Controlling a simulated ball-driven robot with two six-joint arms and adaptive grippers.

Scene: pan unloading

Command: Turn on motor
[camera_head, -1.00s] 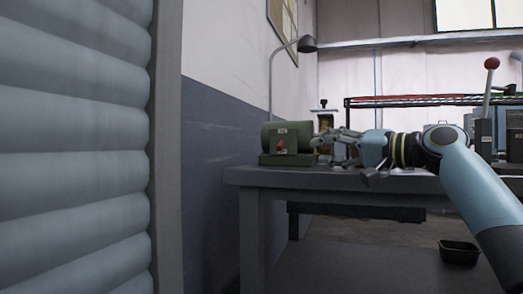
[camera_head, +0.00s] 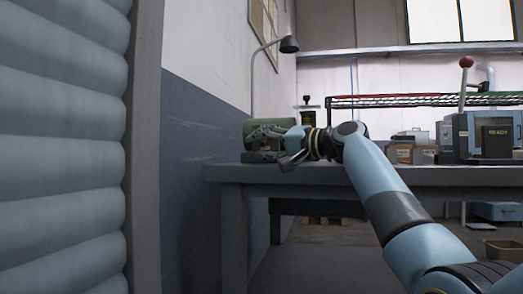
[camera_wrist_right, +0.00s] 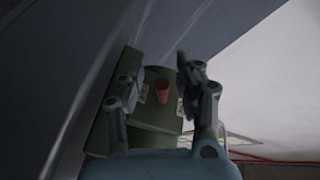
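The motor is a dark green cylinder on a green base at the left end of the workbench. In the head view the motor (camera_head: 284,122) is largely hidden behind my right gripper (camera_head: 255,142). In the right wrist view the motor (camera_wrist_right: 160,112) fills the middle, with a red switch (camera_wrist_right: 161,90) on its face. My right gripper (camera_wrist_right: 155,85) is open there, one finger on each side of the red switch. Whether it touches the switch I cannot tell. My left gripper is not in view.
The grey workbench (camera_head: 228,173) runs to the right. A desk lamp (camera_head: 288,45) rises behind the motor. A machine with a red-knobbed lever and a READY box (camera_head: 496,141) stands at right. A ribbed grey shutter (camera_head: 60,150) is close on the left.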

